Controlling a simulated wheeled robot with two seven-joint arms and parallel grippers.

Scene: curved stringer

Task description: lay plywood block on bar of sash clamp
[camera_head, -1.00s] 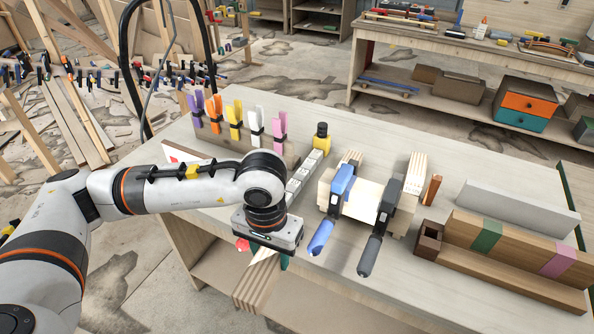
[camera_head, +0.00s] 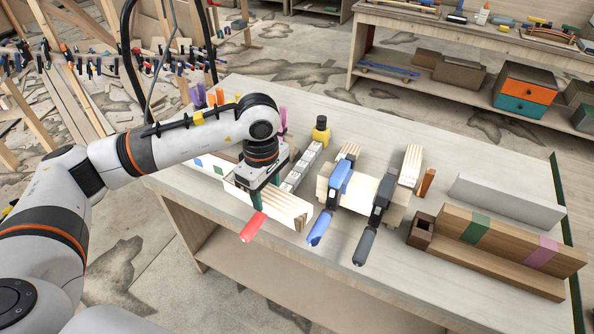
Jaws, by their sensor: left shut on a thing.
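My left gripper (camera_head: 257,196) is shut on the plywood block (camera_head: 289,210), a pale piece with striped layered edges. The block is near the table's front edge. A grey segmented strip (camera_head: 302,168), which looks like the sash clamp's bar, runs back from behind the gripper and block. The gripper hides its near part, so I cannot tell whether the block touches it. A red handle (camera_head: 252,228) sticks out in front of the block. My right gripper is not in view.
Right of the block, a blue-handled clamp (camera_head: 339,182) and a grey-handled clamp (camera_head: 379,203) sit at pale wooden pieces. A yellow-and-black item (camera_head: 320,131) stands behind. A wooden stepped piece (camera_head: 497,245) lies at the right. The worktable (camera_head: 352,108) is clear at the back.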

